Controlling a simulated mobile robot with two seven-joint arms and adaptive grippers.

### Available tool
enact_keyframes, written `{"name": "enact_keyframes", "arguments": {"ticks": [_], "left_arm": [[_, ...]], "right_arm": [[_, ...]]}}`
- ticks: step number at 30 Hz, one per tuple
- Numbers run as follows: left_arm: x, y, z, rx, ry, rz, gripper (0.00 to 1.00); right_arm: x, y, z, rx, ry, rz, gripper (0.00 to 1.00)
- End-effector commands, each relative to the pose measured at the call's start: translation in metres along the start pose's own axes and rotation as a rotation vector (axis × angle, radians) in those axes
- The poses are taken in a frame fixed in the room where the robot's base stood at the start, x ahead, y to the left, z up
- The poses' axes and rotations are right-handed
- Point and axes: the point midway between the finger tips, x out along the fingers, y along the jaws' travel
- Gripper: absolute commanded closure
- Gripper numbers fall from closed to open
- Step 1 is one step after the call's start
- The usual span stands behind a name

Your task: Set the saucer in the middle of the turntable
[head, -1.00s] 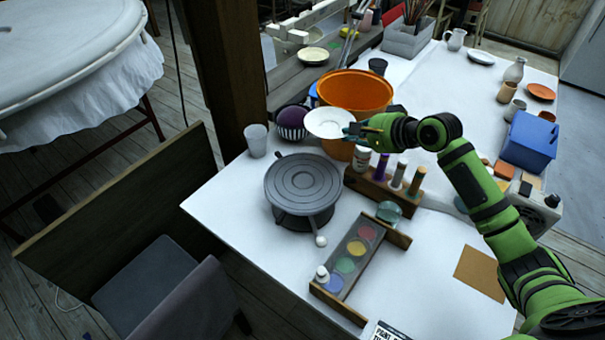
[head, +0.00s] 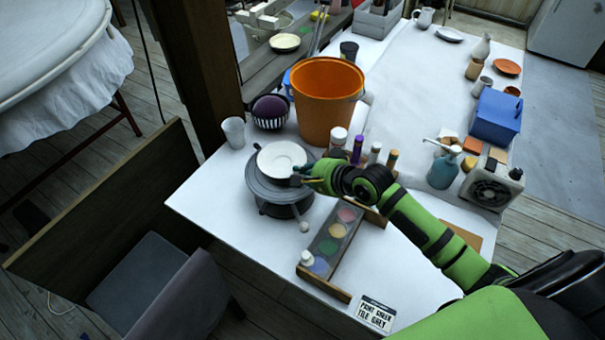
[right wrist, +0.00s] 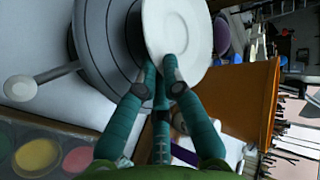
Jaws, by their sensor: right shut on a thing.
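A white saucer (head: 281,159) is held by its near right rim in my right gripper (head: 301,177). The grey turntable (head: 262,188) is below it, and the saucer covers much of its top. In the right wrist view the fingers (right wrist: 160,85) are shut on the rim of the saucer (right wrist: 178,38), and the turntable (right wrist: 98,50) lies under and to the left of it. The saucer appears above the turntable, shifted toward its far right side; whether it touches cannot be told. My left gripper is out of view.
An orange bucket (head: 326,105) stands behind the turntable, with a striped purple-topped pot (head: 270,112) and a white cup (head: 234,132) nearby. A paint palette (head: 331,240) lies in front right. Several bottles, including a white-capped one (head: 338,138), stand right of the turntable.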

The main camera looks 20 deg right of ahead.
Motion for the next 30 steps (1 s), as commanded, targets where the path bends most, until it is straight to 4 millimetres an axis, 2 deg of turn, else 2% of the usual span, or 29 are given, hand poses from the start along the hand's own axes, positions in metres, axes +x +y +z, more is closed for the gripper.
{"name": "enact_keyframes", "arguments": {"ticks": [4,27,28,30], "left_arm": [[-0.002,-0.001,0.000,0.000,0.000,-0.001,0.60],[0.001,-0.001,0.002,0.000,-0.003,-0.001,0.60],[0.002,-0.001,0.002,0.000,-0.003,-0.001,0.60],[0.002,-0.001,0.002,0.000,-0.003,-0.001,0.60]], "right_arm": [[0.009,0.013,0.000,0.000,0.000,-0.002,1.00],[0.016,0.026,0.000,0.001,-0.001,0.003,1.00],[0.017,0.027,0.000,0.001,-0.001,0.006,0.83],[0.017,0.028,0.000,0.001,-0.002,0.008,0.81]]}}
